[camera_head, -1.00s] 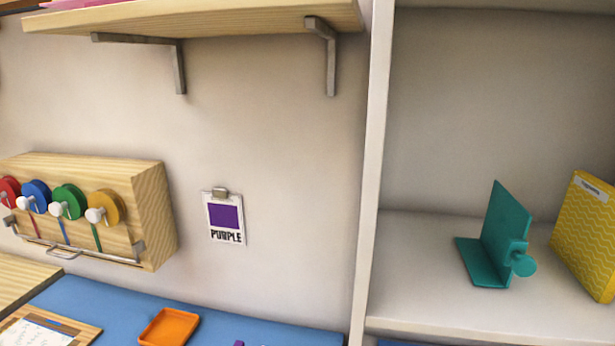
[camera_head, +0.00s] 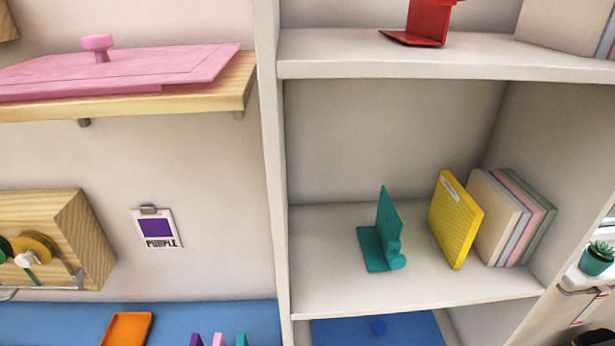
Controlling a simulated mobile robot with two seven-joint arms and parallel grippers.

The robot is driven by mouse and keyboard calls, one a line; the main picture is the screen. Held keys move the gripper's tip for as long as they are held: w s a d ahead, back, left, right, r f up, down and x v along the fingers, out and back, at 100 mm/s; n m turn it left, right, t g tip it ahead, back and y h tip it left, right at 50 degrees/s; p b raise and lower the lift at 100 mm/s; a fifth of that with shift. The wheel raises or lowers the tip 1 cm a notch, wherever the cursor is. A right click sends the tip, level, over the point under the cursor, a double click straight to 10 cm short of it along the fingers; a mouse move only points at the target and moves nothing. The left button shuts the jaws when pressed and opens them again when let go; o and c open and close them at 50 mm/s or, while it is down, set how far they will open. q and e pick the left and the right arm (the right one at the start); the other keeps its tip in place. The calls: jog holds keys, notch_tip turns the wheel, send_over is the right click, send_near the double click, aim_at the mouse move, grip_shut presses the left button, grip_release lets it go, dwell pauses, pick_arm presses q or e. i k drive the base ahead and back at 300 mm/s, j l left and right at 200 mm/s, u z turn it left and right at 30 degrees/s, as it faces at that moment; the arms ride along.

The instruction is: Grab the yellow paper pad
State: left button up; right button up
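The yellow paper pad (camera_head: 455,220) stands upright and a little tilted on the middle shelf of the white shelf unit. It has a pale label near its top edge. A teal bookend (camera_head: 383,237) stands to its left, with a gap between them. A row of pale books or pads (camera_head: 508,218) stands close on its right. Neither of my grippers shows in the head view.
The middle shelf (camera_head: 335,285) has free room at its left and front. A red bookend (camera_head: 427,24) sits on the shelf above. A pink board (camera_head: 130,72) lies on a wooden wall shelf at left.

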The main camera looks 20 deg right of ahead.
aim_at(455, 219)
jog(key=z, duration=1.35)
